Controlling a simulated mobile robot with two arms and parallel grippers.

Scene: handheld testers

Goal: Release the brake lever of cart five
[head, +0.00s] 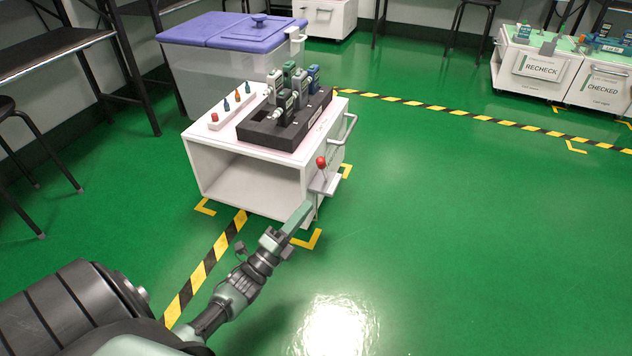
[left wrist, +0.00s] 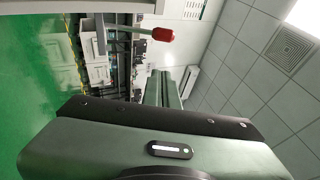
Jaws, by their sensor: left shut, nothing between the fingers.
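A white cart (head: 250,168) stands in the middle of the head view. I cannot read a number on it. Its brake lever (head: 321,162) has a red knob and stands upright from a small plate at the cart's front right corner. The red knob also shows in the left wrist view (left wrist: 162,34), at the end of a thin rod. My left gripper (head: 306,208) is shut and empty, just below and in front of the lever plate. Its green fingers show in the left wrist view (left wrist: 163,88), apart from the knob in the picture. My right gripper is not in view.
A black rack (head: 270,138) with several handheld testers and a white strip of coloured pegs (head: 224,114) sit on the cart. A lidded bin (head: 205,75) stands behind it. Carts marked RECHECK (head: 530,68) and CHECKED (head: 603,85) stand far right. The green floor at right is clear.

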